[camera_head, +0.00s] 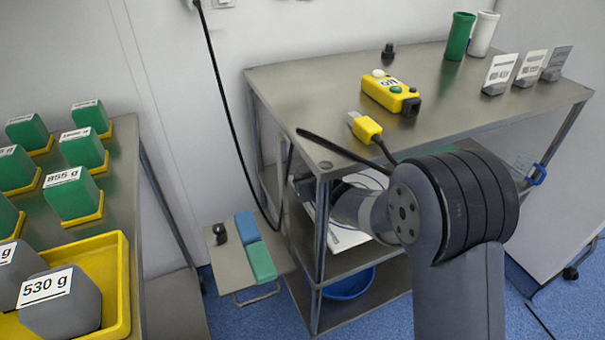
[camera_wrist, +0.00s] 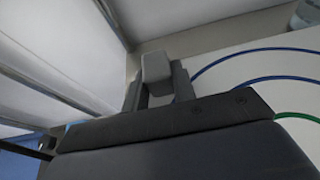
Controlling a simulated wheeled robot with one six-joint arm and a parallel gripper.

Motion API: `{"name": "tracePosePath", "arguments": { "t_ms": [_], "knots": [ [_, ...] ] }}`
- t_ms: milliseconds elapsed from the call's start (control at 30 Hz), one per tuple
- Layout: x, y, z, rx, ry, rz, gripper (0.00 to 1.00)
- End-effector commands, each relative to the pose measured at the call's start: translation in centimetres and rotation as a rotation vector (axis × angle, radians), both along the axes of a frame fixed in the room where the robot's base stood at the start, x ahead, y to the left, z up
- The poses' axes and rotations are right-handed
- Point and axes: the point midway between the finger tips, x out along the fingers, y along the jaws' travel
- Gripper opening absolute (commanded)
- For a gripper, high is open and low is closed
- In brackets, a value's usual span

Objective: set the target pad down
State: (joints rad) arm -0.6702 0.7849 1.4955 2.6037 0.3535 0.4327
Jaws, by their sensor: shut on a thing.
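My gripper (camera_wrist: 156,90) shows in the wrist view, its two dark fingers shut on a small pale grey block (camera_wrist: 155,67). I cannot tell whether this block is the target pad. In the head view my arm hides the gripper, and the wrist reaches in over the upper shelf below the steel table top (camera_head: 450,90). A blue pad (camera_head: 246,227) and a green pad (camera_head: 260,262) lie side by side on a low metal step (camera_head: 232,268) at the lower middle. In the wrist view a pale surface (camera_wrist: 245,70) with blue and green curved lines lies beyond the fingers.
A yellow control box (camera_head: 392,93) and a yellow plug (camera_head: 366,128) with a black cable are on the table top. Green and white cups (camera_head: 459,36) stand at its back. A blue bowl (camera_head: 350,283) sits low. Several weight blocks (camera_head: 70,192) fill the left bench.

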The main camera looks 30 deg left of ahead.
Motion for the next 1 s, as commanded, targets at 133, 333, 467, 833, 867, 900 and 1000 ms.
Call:
{"name": "tracePosePath", "arguments": {
  "t_ms": [133,333,467,833,867,900,1000],
  "knots": [
    [0.8,0.9,0.2,-0.001,-0.001,0.0,0.0],
    [1.4,1.7,0.2,0.0,0.0,0.0,0.0],
    [1.5,1.7,-2.5,-0.001,0.002,0.0,0.0],
    [1.5,1.7,-3.5,0.001,-0.002,-0.001,0.0],
    [1.5,1.7,-3.5,0.001,-0.002,-0.001,0.0],
    [1.5,1.7,-3.7,0.001,-0.002,-0.001,0.0],
    [1.5,1.7,-3.9,0.001,-0.002,-0.001,0.0]
  ]
}}
